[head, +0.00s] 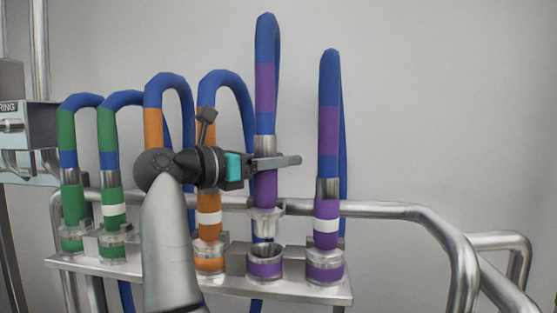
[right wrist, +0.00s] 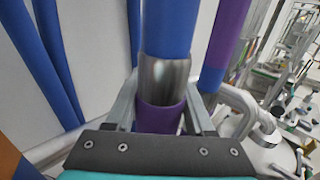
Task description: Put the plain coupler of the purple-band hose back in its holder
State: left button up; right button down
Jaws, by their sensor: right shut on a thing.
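My right gripper (head: 272,163) is shut on the plain coupler (head: 265,190) of the purple-band hose (head: 265,88). The coupler is purple with no white band and hangs about upright, its metal end down. In the head view it is above its holder (head: 265,268), an open metal cup with a purple band, with a gap between them. The right wrist view shows the coupler's metal collar and purple body (right wrist: 160,118) between both fingers (right wrist: 165,112). The coupler's lower end is hidden there. My left gripper is not in view.
Just right, a white-banded purple coupler (head: 327,208) sits in its own holder. To the left, orange (head: 209,230) and green (head: 112,185) couplers stand along the metal rack (head: 200,287). A metal rail (head: 380,209) runs behind. The wall above is clear.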

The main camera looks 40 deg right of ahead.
jog(key=shift+f+b, duration=1.1)
jog(key=shift+f, duration=0.2)
jog(key=shift+f+b, duration=0.95)
jog(key=shift+f, duration=0.15)
jog(key=shift+f+b, duration=1.2)
dwell(0.3)
jog(key=shift+c, duration=0.9)
grip_release()
jog(key=shift+f, duration=0.1)
jog(key=shift+a, duration=0.15)
